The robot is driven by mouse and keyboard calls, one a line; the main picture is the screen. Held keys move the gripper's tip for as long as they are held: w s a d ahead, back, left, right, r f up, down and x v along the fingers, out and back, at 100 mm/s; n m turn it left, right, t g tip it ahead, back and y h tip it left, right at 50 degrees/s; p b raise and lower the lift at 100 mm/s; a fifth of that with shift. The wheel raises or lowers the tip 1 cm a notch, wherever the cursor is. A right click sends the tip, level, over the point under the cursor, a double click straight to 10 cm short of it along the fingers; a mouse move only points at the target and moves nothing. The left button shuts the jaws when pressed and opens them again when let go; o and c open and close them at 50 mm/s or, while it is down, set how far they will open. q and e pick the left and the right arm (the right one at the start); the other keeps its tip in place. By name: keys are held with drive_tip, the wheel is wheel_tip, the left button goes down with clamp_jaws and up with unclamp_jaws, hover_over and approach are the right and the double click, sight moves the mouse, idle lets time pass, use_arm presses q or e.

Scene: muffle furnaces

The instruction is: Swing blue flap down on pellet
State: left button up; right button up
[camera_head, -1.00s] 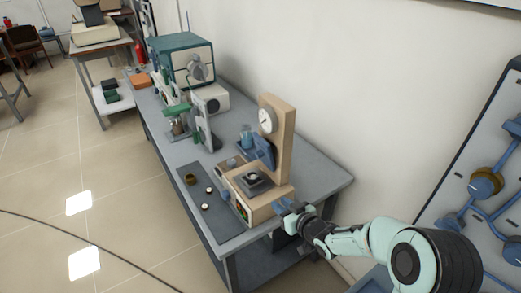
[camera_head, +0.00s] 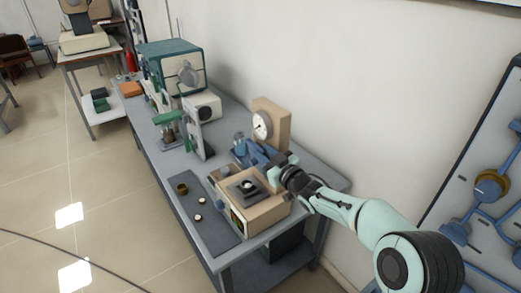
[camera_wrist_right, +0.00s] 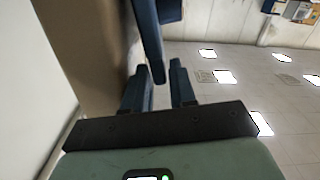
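The blue flap (camera_head: 256,154) is raised on the beige press (camera_head: 270,130), in front of its upright with the round dial. The pellet (camera_head: 247,184) is a small pale spot on the dark square plate on top of the press base; nothing covers it. My right gripper (camera_head: 273,160) is beside the flap at the upright, partly hidden by its own wrist. In the right wrist view its two blue fingers (camera_wrist_right: 159,84) stand apart, and the flap's narrow blue end (camera_wrist_right: 151,45) reaches down between them. I cannot tell whether they touch. My left gripper is not in view.
A dark mat (camera_head: 205,215) with a brown cup (camera_head: 182,188) and small pale discs lies left of the press. A green-grey stand (camera_head: 190,132), a white box (camera_head: 203,107) and a teal furnace (camera_head: 175,68) stand farther back. The wall is close on the right.

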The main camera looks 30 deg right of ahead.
drive_tip(key=shift+w+a, duration=0.1)
drive_tip(key=shift+w, duration=1.05)
clamp_jaws()
